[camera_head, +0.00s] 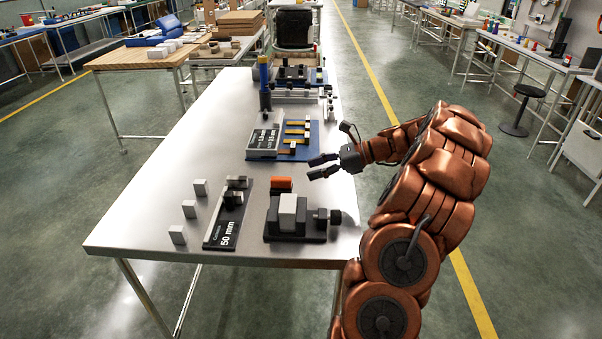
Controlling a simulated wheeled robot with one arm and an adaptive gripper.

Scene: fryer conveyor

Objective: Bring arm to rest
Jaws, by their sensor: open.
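My copper-coloured arm (440,170) rises at the right of the view, beside the right edge of a long metal table, and bends back to the left. My gripper (316,166) is open and points left above the table's right side. Nothing shows between its two dark fingers. It is close to a blue board with yellow strips (298,150) and above and behind an orange block (281,184). Whether it touches the board cannot be told from this view.
The metal table (150,228) carries a black vise holding a grey block (288,212), a "50 mm" gauge (226,225), several small grey blocks (190,209), a grey display box (263,138) and a blue post (264,84). The table's left part is clear. Floor with a yellow line (470,290) lies to the right.

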